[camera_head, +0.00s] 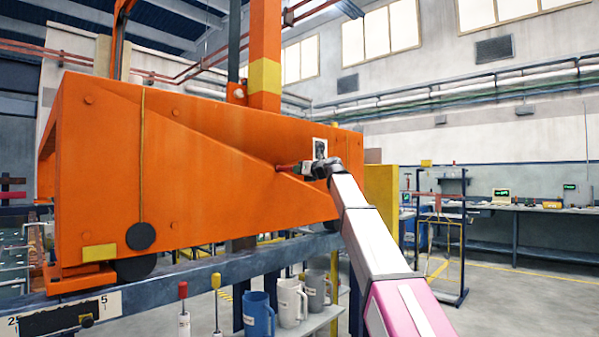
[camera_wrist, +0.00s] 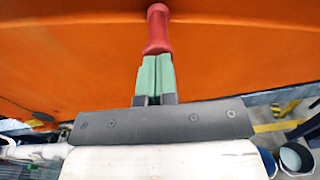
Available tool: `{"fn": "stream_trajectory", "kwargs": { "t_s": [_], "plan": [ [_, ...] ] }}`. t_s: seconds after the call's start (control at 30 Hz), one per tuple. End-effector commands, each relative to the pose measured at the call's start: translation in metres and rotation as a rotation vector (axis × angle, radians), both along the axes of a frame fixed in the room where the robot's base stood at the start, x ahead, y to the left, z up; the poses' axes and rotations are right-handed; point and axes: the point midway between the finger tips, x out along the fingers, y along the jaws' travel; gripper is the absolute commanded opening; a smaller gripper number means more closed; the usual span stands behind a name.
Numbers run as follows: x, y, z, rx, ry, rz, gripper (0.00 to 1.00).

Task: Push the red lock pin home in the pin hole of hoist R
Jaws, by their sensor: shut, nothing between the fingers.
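The red lock pin (camera_head: 286,168) stands out from the side panel of the orange hoist body (camera_head: 200,150). In the wrist view the red pin (camera_wrist: 158,30) lies straight ahead of my fingers, its far end at the orange panel (camera_wrist: 240,55). My gripper (camera_head: 302,168) is at the pin's outer end, fingers pointing at the panel. In the wrist view the green fingertips (camera_wrist: 157,58) are shut together and meet or nearly meet the pin's near end; I cannot tell if they touch. The pin hole is hidden, and how deep the pin sits cannot be told.
A small black-and-white plate (camera_head: 320,148) is on the panel just above my gripper. A blue-grey rail (camera_head: 200,275) runs under the hoist. Jugs (camera_head: 289,303) stand on a shelf below. A workbench (camera_head: 540,209) is far right, with open floor before it.

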Motion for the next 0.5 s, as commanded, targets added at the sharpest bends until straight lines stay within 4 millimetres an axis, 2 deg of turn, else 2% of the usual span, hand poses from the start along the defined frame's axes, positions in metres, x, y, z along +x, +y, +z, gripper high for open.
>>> {"fn": "stream_trajectory", "kwargs": {
  "t_s": [0.5],
  "plan": [
    [-0.019,-0.024,0.000,0.000,0.000,0.000,0.00]
  ]
}}
